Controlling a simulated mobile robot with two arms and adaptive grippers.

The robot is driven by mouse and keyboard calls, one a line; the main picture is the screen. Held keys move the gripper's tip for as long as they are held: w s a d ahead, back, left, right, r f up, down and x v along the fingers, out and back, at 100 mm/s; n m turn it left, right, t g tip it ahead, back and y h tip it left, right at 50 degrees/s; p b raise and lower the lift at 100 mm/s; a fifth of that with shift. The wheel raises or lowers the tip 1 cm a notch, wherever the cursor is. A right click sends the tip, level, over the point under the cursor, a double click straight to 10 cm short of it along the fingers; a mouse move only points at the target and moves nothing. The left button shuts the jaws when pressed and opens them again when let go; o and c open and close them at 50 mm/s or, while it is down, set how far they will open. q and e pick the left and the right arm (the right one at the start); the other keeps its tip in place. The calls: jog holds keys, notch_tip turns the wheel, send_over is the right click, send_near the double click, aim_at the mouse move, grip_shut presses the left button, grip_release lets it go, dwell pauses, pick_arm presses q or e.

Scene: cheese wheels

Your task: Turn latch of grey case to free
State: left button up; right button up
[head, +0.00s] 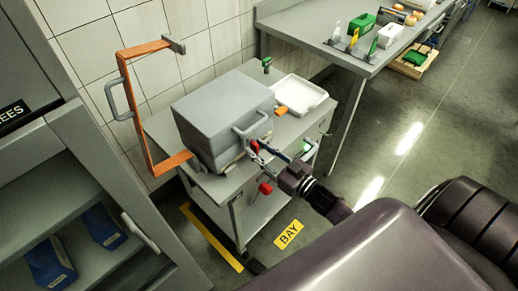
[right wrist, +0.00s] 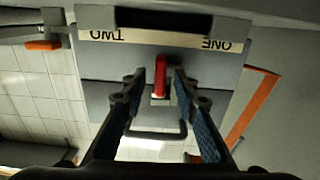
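The grey case (head: 222,112) stands shut on a grey cart, its handle (head: 252,124) on the front side. In the right wrist view, a red latch (right wrist: 160,78) on the case's front stands upright in the picture. It lies near a cream label strip (right wrist: 160,40) with upside-down words TWO and ONE, pointing between them. My right gripper (right wrist: 160,75) is open, with one finger on each side of the latch and gaps visible. In the head view the right gripper (head: 258,150) is at the case's front and partly hides the latch. My left gripper is not in view.
The cart (head: 215,185) also carries a white tray (head: 300,94). An orange frame (head: 133,110) with a grey handle stands beside the case. A red knob (head: 264,188) is on the cart's front. A grey cabinet (head: 80,190) is at left, a long bench (head: 330,45) behind.

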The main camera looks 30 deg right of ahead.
jog(key=shift+c, duration=0.6)
grip_shut()
jog(key=n, duration=0.4)
jog(key=shift+a, duration=0.1)
jog(key=n+b, duration=0.1)
jog(key=n, duration=0.2)
jog(key=shift+f+n, duration=0.1)
jog(key=shift+n, duration=0.2)
jog(key=n+b, duration=0.1)
jog(key=n, duration=0.4)
jog(key=shift+a+f+b, duration=0.15)
jog(key=shift+b, duration=0.2)
jog(key=shift+s+n+b, duration=0.1)
jog(key=shift+n+b, duration=0.75)
jog(key=shift+n, duration=1.55)
